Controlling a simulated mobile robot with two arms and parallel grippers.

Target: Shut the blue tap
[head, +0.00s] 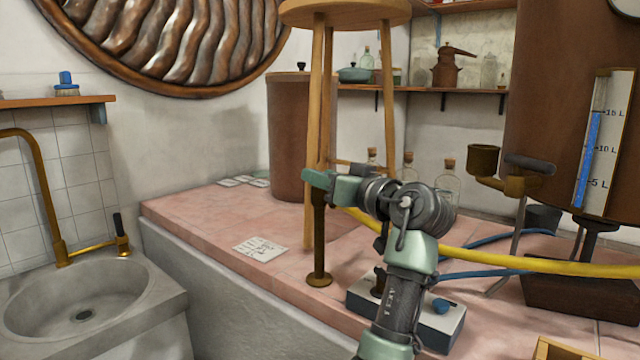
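A small blue tap handle (443,305) sits on the right part of a low grey box (446,329) on the pink tiled counter. My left arm rises from the bottom and passes in front of this box, hiding its middle. My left gripper (318,181) is above and left of the blue handle, clearly apart from it. It points left, at the top of a dark brass post (319,240). Whether its fingers are open or shut, and whether they touch the post, I cannot tell. My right gripper is not in view.
A yellow hose (520,262) and a blue hose (480,274) cross the counter at right. A wooden stool (345,12) stands behind my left gripper. A large brown tank (550,110) with a level gauge (605,140) is at right. A stone sink (85,305) is at left.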

